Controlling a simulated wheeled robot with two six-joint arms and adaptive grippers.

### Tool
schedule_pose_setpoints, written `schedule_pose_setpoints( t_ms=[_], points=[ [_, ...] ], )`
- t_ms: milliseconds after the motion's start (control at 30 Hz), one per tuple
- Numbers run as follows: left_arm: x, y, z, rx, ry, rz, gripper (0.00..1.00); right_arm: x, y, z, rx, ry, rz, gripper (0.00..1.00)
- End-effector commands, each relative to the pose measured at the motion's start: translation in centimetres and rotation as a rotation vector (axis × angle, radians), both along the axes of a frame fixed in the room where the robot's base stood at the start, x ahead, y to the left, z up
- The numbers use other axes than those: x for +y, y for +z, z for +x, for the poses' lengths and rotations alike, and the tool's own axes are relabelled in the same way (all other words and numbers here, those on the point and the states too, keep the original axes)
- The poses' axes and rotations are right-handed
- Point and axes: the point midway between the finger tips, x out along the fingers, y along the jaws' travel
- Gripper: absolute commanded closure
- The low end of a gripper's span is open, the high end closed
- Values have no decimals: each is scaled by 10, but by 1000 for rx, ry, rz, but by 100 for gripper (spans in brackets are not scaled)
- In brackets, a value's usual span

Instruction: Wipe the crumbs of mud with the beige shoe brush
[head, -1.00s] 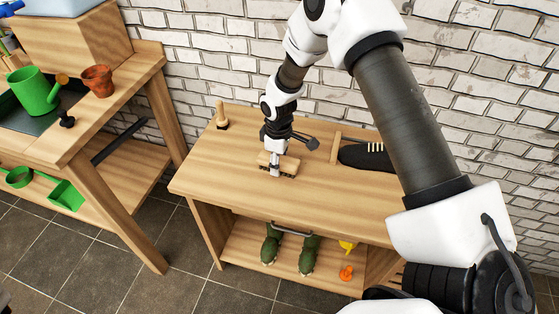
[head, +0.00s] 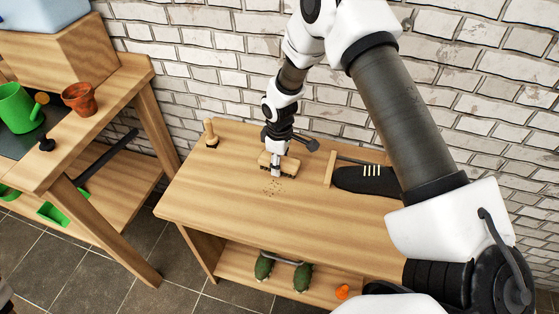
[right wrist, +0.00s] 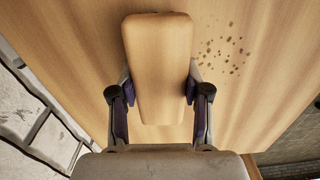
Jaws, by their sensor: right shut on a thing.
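The beige shoe brush (head: 287,164) is a wooden block with dark bristles below, at the bench top's back middle. My right gripper (head: 276,170) is shut on it from above. In the right wrist view the brush's wooden back (right wrist: 157,65) sits between the two fingers of the gripper (right wrist: 158,92). The crumbs of mud (head: 272,187) are a small brown scatter on the bench, just in front of the brush. They also show in the right wrist view (right wrist: 224,53), beside the brush and apart from it. I cannot tell whether the bristles touch the wood. My left gripper is out of view.
On the wooden bench (head: 220,206), a dark shoe (head: 362,182) lies to the right and a small wooden-handled tool (head: 210,134) stands at the back left. A brick wall (head: 215,75) is close behind. The bench's front left is clear. A potting table (head: 110,110) stands left.

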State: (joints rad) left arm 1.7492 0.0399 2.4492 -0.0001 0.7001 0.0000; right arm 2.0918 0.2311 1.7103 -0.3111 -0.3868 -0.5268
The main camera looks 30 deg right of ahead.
Motion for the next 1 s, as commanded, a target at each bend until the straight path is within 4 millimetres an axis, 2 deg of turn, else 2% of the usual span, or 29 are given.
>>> schedule_pose_setpoints(
  t_ms=[33, 67, 600, 800, 1000],
  points=[
    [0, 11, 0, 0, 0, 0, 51, 1, 16, 0, -3, 0, 0, 85],
    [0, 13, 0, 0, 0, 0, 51, 1, 23, 0, -4, 0, 0, 85],
    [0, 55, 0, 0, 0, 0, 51, 8, 69, -3, -1, -5, 1, 85],
    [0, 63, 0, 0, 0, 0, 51, 10, 79, -3, 0, -7, 0, 85],
    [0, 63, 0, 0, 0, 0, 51, 10, 78, -3, 0, -7, 0, 85]
  ],
)
